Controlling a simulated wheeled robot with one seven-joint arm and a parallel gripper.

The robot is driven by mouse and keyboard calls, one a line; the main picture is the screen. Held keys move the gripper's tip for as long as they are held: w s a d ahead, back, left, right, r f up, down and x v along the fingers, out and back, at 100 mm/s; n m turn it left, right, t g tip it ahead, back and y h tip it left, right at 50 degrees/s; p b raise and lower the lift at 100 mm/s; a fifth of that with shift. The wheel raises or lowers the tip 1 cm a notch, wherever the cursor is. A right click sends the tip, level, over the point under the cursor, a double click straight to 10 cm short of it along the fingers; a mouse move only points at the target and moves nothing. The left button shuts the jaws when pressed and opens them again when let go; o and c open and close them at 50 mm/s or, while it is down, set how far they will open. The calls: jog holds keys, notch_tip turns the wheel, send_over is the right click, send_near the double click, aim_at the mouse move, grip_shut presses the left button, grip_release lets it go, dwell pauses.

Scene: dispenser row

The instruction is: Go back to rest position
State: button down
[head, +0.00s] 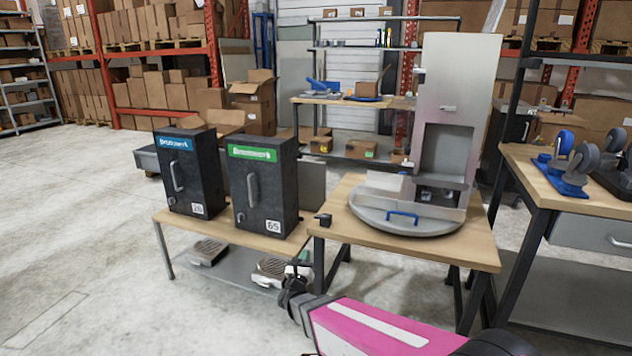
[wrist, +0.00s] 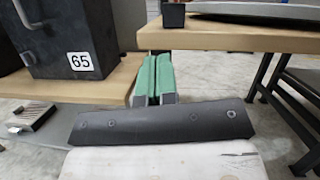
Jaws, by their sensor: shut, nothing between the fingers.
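My gripper (wrist: 154,78) shows in the wrist view with its two green fingers side by side, shut and empty. In the head view my gripper (head: 303,258) is small and partly hidden behind my dark wrist, near the front right end of the low wooden bench (head: 235,235). It looks close to the gap between this bench and the wooden table (head: 460,246) on its right. In the wrist view the fingers point toward the table edge (wrist: 225,38). I cannot tell whether they touch anything.
Two black dispensers, blue-labelled 26 (head: 189,184) and green-labelled 65 (head: 262,190), stand on the bench. A grey machine (head: 460,90) with a round base (head: 385,222) stands on the table. Small grey items lie on the lower shelf (head: 225,276). Open floor (head: 80,230) lies left.

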jog(key=w+d+f+n+g+y, duration=0.15)
jog(key=d+n+g+y, duration=0.3)
jog(key=n, duration=0.75)
jog(key=d+f+n+g+y, duration=0.2)
jog(key=d+n+g+y, duration=0.3)
jog(key=n, duration=0.7)
jog(key=s+d+n+g+h, duration=0.4)
jog(key=s+d+n+g, duration=0.7)
jog(key=s+d+n, duration=0.2)
jog(key=shift+s+d+r+g, duration=0.2)
jog(key=shift+s+d+g, duration=0.15)
jog(key=shift+s+d, duration=0.55)
